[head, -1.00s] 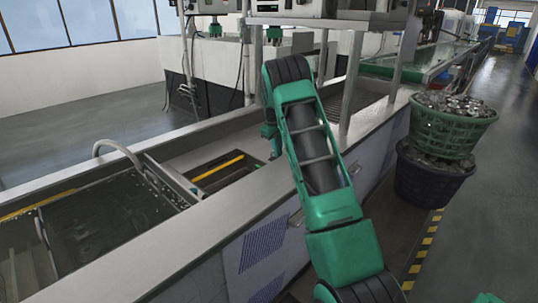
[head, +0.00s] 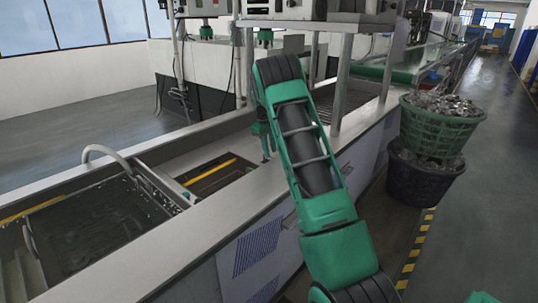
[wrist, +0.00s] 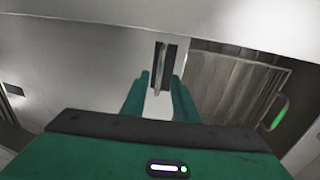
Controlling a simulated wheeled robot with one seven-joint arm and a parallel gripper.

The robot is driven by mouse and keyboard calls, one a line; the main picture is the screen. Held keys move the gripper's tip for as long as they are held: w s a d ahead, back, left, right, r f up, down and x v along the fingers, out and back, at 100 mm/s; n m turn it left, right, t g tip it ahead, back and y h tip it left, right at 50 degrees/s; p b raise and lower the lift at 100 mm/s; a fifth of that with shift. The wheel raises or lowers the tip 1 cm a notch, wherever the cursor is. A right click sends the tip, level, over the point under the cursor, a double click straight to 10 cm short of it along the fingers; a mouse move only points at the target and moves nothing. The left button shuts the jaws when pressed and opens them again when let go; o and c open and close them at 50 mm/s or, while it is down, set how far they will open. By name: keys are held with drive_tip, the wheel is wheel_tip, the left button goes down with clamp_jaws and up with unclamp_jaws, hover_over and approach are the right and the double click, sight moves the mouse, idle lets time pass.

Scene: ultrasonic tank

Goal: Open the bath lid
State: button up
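My gripper (head: 264,148) is low over the grey bench top, just right of an opening with a yellow strip (head: 211,174). In the wrist view, my gripper (wrist: 160,88) has two green fingers apart, with pale surface and no held object between them. A small dark slot with metal edges (wrist: 164,55) lies just beyond the fingertips. To its right is a ribbed metal panel in a dark frame (wrist: 232,85), with a green-lit handle (wrist: 279,113) at its right. I cannot tell for certain which part is the bath lid.
A liquid-filled tank (head: 85,232) with a curved white pipe (head: 104,149) is at the left. Metal posts (head: 343,80) stand behind my arm. A green basket (head: 435,130) on a black tub (head: 422,180) stands at the right. The aisle beyond is clear.

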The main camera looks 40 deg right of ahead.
wheel_tip(320, 180, up, 8)
drive_tip(key=a, duration=0.1)
drive_tip(key=shift+a+r, duration=0.15)
drive_tip(key=shift+a, duration=0.2)
drive_tip(key=shift+s, duration=0.1)
drive_tip(key=s+a+r+m+y, duration=0.1)
drive_tip(key=s+a+r+m, duration=0.3)
drive_tip(key=s, duration=0.9)
drive_tip(key=s+a+r+m, duration=0.1)
drive_tip(key=s+a+r, duration=0.5)
drive_tip(key=s, duration=0.7)
drive_tip(key=s+a+f+m, duration=0.1)
drive_tip(key=s+a+f, duration=0.2)
drive_tip(key=s, duration=1)
drive_tip(key=s+a+f+m+y, duration=0.1)
drive_tip(key=s+a+f+m, duration=0.1)
drive_tip(key=s+a, duration=0.7)
drive_tip(key=s+f, duration=0.1)
drive_tip(key=s, duration=0.2)
drive_tip(key=shift+s+a+f+m, duration=0.15)
drive_tip(key=shift+s+f+m, duration=0.15)
drive_tip(key=shift+s+f, duration=0.05)
